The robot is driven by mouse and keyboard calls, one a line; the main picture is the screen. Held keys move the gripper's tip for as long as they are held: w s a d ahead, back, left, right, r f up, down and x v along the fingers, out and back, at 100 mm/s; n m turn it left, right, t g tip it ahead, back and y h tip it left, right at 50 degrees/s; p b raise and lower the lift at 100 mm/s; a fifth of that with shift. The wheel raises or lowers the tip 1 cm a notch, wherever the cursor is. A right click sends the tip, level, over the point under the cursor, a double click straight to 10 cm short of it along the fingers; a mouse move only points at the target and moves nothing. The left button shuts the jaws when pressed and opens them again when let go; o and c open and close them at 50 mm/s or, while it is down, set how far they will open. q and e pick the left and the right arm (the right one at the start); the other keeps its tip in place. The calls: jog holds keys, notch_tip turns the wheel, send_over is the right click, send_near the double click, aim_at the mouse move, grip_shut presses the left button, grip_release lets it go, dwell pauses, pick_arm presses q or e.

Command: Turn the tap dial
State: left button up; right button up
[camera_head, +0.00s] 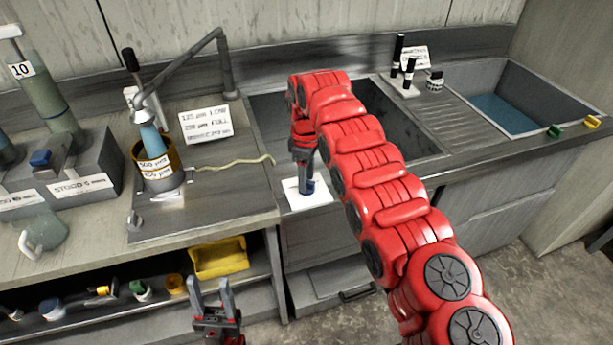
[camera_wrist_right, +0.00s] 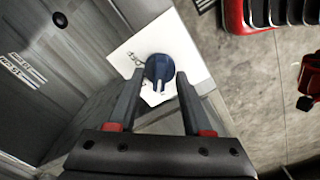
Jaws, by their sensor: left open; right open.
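The tap dial is a round dark blue knob (camera_head: 309,187) with a pale pointer, on a white plate (camera_head: 318,199) at the sink counter's front edge. It also shows in the right wrist view (camera_wrist_right: 158,67), its pointer towards the bottom of that picture. My right gripper (camera_head: 304,188) points down at the dial, open. In the wrist view its fingertips (camera_wrist_right: 157,76) lie either side of the dial with small gaps; whether they reach its depth I cannot tell. My left gripper (camera_head: 212,287) is open and empty, low in front of the shelf.
A sink basin (camera_head: 268,118) lies behind the dial, partly hidden by my red right arm. A blue-filled basin (camera_head: 505,112) is at the right. Left of the dial, the counter holds a beaker (camera_head: 157,172), a cord (camera_head: 235,162) and a paper note (camera_head: 206,124). A yellow tray (camera_head: 219,259) sits below.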

jog(key=shift+r, duration=0.55)
notch_tip(320, 180, up, 6)
jog(key=p, duration=0.3)
jog(key=shift+a+r, duration=0.1)
jog(key=shift+a, duration=0.05)
notch_tip(320, 180, up, 10)
jog(key=p, duration=1)
jog(key=shift+p, duration=0.35)
